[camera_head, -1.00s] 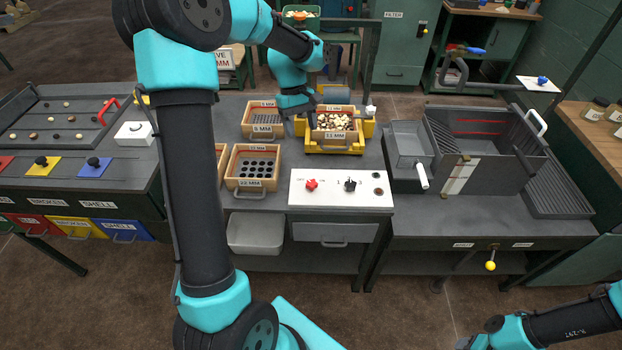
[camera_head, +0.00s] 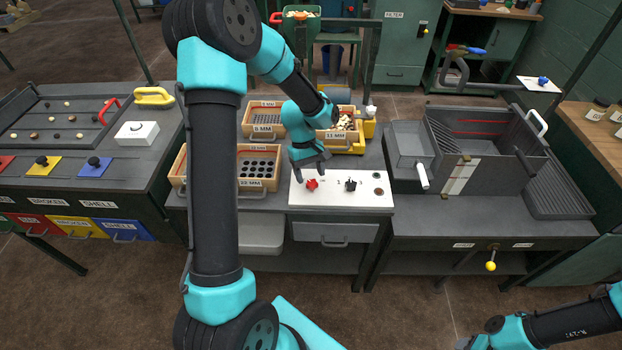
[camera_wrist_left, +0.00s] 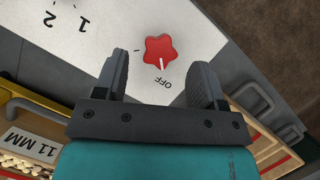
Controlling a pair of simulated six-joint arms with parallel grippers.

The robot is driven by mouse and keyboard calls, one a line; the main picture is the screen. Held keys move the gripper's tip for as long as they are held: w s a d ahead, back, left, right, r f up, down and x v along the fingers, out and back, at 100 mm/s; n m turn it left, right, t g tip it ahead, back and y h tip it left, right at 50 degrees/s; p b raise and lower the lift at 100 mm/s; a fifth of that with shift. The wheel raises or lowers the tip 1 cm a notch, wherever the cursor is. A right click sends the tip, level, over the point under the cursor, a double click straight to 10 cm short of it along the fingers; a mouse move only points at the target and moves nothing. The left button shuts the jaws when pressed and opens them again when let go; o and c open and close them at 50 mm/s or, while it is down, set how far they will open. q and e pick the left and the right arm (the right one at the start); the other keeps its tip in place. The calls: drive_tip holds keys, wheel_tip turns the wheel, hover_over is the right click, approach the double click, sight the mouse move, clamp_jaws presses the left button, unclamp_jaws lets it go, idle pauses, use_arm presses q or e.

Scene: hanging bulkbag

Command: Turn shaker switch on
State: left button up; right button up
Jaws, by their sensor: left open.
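The shaker switch looks to be the red star-shaped knob (camera_head: 312,184) on the white control panel (camera_head: 340,203). In the left wrist view the red knob (camera_wrist_left: 159,49) has its white mark pointing at the word OFF. My left gripper (camera_head: 312,172) is open just behind and above the red knob. In the left wrist view the open fingers (camera_wrist_left: 162,80) stand on either side of the space in front of the knob, apart from it. A black knob (camera_head: 350,184) sits to the right on the same panel. My right gripper is out of view; only part of that arm shows.
The 11 MM tray with nuts (camera_head: 338,138) sits in a yellow shaker frame (camera_head: 368,129) behind the panel. A grey metal bin (camera_head: 410,148) is to the right.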

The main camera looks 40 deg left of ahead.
sight(312, 184)
use_arm(q)
drive_tip(key=shift+x, duration=1.2)
drive_tip(key=shift+c, duration=0.5)
drive_tip(key=c, duration=0.8)
